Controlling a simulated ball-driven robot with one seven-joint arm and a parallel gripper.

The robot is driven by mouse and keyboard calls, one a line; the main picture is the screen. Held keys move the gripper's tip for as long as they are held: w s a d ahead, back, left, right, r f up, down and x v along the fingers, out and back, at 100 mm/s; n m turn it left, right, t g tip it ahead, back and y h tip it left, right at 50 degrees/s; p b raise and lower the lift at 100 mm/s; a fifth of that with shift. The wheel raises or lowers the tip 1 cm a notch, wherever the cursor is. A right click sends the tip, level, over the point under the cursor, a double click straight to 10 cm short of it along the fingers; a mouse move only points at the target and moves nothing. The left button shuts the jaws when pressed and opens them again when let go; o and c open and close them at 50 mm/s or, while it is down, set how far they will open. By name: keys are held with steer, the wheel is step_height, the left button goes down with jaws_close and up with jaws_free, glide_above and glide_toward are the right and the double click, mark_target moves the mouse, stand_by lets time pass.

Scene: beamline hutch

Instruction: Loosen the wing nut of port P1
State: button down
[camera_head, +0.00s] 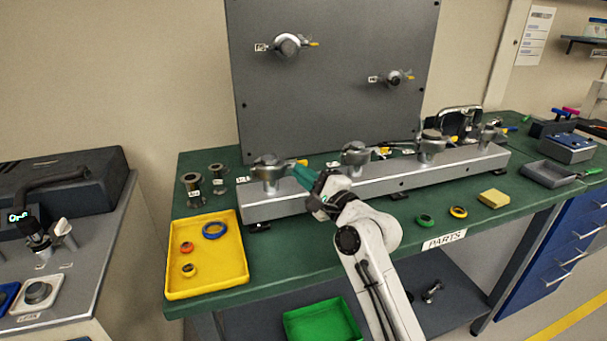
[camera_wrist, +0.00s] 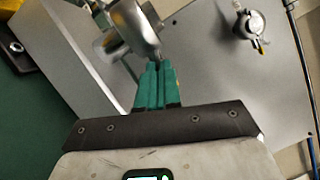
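A metal rail (camera_head: 330,196) on the green bench carries several round clamped ports. The leftmost port clamp (camera_head: 268,166) has an orange-tipped part (camera_head: 302,162) at its right side. I cannot read which port is P1. My gripper (camera_head: 302,175) points at this leftmost clamp from the front right. In the wrist view its teal fingers (camera_wrist: 157,68) lie side by side, with only a thin dark line between them. Their tips are at the edge of a shiny metal clamp (camera_wrist: 135,28). The wing nut is not clearly visible, and I cannot tell whether the fingers touch it.
A yellow tray (camera_head: 240,262) with coloured rings is at left, below small metal flanges (camera_head: 193,187). A dark upright panel (camera_head: 330,100) with two fittings stands behind the rail. Loose rings (camera_head: 425,220) and a yellow block (camera_head: 493,198) lie in front of it at right.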

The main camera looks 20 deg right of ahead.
steer(key=shift+a+r+n+g+h+p, duration=0.25)
steer(key=shift+n+g+h+p, duration=0.65)
steer(key=shift+n+p, duration=1.5)
steer(key=shift+a+r+n+g+h+p, duration=0.3)
steer(key=shift+n+g+h+p, duration=0.7)
steer(key=shift+n, duration=2.25)
steer(key=shift+a+r+n+g+h+p, duration=0.1)
steer(key=shift+r+n+g+h+p, duration=0.3)
steer(key=shift+n+h+p, duration=1.55)
steer(key=shift+n+y+p, duration=0.55)
steer(key=shift+n, duration=0.55)
steer(key=c, duration=1.8)
jaws_free()
steer(key=o, duration=0.5)
steer(key=shift+f, duration=0.1)
